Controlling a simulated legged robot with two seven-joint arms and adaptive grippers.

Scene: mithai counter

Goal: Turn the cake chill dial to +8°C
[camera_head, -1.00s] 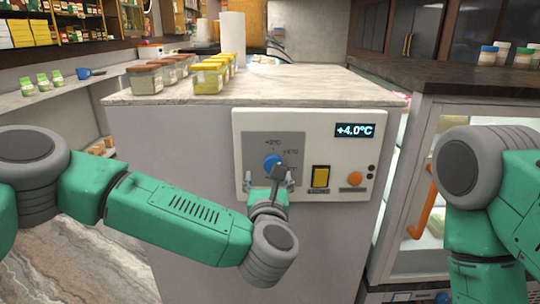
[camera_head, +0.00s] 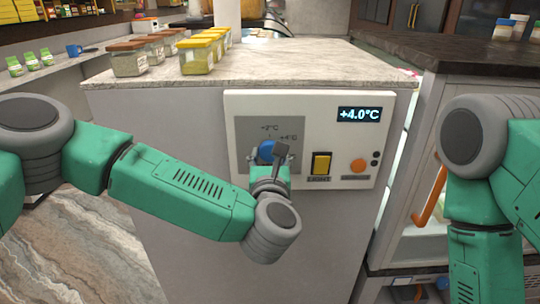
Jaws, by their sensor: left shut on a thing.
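The blue cake chill dial (camera_head: 266,151) sits on the grey plate (camera_head: 252,127) of a white control panel (camera_head: 325,140). Scale marks of +2°C and +4°C show above it; the rest of the scale is hidden behind my gripper. The display (camera_head: 359,114) reads +4.0°C. My left gripper (camera_head: 269,166) is at the dial and shut on it, covering its lower right part. My right arm stands at the right side; its gripper is out of the frame.
A yellow switch (camera_head: 320,164) and an orange button (camera_head: 358,166) are on the panel right of the dial. Jars with yellow lids (camera_head: 197,57) and brown lids (camera_head: 128,60) stand on the marble top (camera_head: 280,70). A glass cabinet with an orange handle (camera_head: 430,205) is at the right.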

